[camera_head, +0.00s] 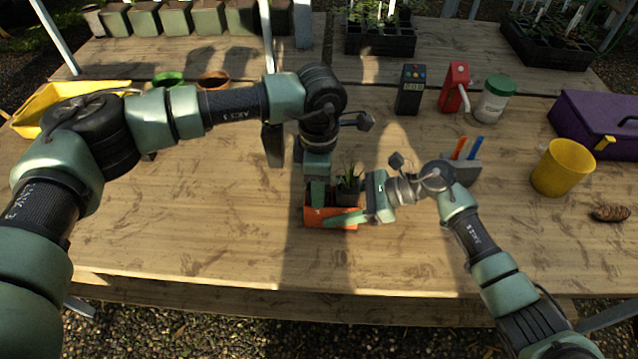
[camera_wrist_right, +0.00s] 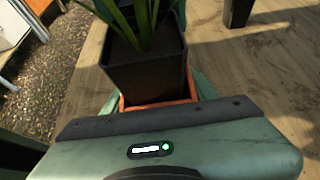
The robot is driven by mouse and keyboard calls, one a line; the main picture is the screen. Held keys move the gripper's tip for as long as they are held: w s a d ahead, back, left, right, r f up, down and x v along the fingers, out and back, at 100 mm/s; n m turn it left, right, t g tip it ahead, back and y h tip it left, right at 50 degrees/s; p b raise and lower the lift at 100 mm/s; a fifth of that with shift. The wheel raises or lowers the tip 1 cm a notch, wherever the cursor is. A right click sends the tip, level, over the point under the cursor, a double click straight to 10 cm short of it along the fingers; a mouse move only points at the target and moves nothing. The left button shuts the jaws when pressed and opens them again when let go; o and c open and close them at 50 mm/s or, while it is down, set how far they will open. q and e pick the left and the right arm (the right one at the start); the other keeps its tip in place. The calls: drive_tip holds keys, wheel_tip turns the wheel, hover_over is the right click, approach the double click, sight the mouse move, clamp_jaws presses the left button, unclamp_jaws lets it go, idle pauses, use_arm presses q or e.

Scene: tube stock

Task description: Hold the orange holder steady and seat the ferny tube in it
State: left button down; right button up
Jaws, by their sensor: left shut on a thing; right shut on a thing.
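The orange holder (camera_head: 318,222) sits on the bench in the middle of the head view; its orange rim (camera_wrist_right: 160,102) shows under the pot in the right wrist view. My left gripper (camera_head: 317,194) reaches down from above and is shut on the holder's left part. The ferny tube, a black square pot (camera_head: 349,192) with long green leaves, is upright at the holder's right part. My right gripper (camera_head: 346,217) comes from the right and is shut on this tube (camera_wrist_right: 148,75). The pot's base is at the orange rim; I cannot tell how deep it sits.
Behind stand a dark box with coloured buttons (camera_head: 410,88), a red dispenser (camera_head: 454,88) and a green-lidded jar (camera_head: 493,100). A grey holder with tools (camera_head: 466,168), a yellow pot (camera_head: 562,168) and a purple toolbox (camera_head: 600,120) are right. The front bench is clear.

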use_arm(q)
drive_tip(key=shift+f, duration=0.3)
drive_tip(key=c, duration=0.7)
unclamp_jaws()
use_arm(e)
drive_tip(key=shift+s, duration=0.1)
use_arm(q)
drive_tip(key=shift+o, duration=0.2)
wheel_tip(320, 180, up, 12)
drive_tip(key=shift+w, duration=0.1)
use_arm(e)
drive_tip(key=o, duration=1.1)
drive_tip(key=shift+c, duration=0.2)
